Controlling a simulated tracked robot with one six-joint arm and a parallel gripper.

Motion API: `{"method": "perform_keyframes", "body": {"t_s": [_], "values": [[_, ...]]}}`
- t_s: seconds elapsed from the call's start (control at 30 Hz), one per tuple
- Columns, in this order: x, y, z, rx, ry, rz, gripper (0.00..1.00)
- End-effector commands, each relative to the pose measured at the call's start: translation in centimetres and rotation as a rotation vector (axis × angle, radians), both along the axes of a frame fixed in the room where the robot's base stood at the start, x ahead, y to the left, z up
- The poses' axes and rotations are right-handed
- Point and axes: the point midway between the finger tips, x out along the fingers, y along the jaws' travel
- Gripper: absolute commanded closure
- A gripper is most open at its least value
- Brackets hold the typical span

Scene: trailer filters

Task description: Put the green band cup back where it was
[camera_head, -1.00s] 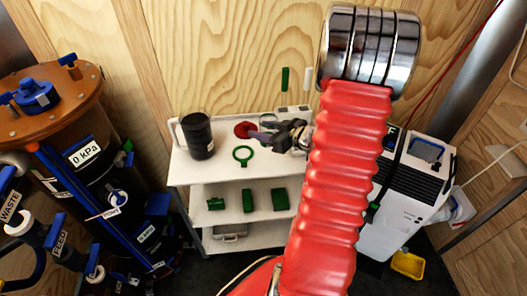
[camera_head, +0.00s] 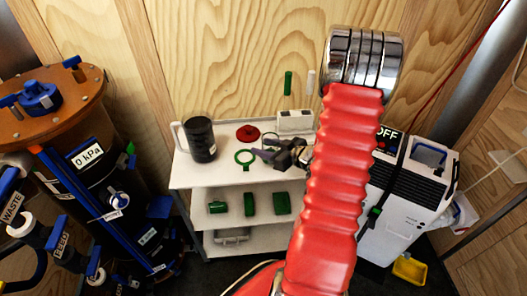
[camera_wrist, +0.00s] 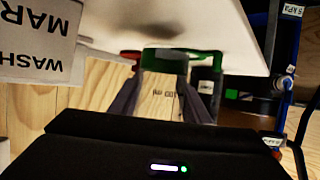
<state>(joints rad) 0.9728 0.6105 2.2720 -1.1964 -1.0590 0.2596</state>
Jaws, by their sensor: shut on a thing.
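In the wrist view, my gripper (camera_wrist: 165,80) has its two dark fingers on either side of a small greyish thing with a green edge, which I take for the green band cup (camera_wrist: 165,61). The cup is mostly hidden there by the fingers. I cannot tell whether it touches the cart top.
A black mug (camera_head: 201,140) stands at the cart top's left end. A red disc (camera_head: 248,133) and a white box (camera_head: 294,121) are behind my gripper. Several green pieces (camera_head: 250,204) sit on the middle shelf. A white appliance (camera_head: 402,200) stands right of the cart.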

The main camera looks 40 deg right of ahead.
Motion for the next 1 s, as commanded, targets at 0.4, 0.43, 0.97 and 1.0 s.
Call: {"method": "perform_keyframes", "body": {"t_s": [0.4,0.43,0.97,1.0], "values": [[0.0,-0.1,-1.8,0.0,-0.001,-0.001,0.84],[0.0,-0.1,-1.8,0.0,-0.001,-0.001,0.84],[0.0,-0.1,-2.0,-0.001,-0.001,-0.002,0.39],[0.0,-0.1,-2.0,-0.001,-0.001,-0.002,0.39]]}}
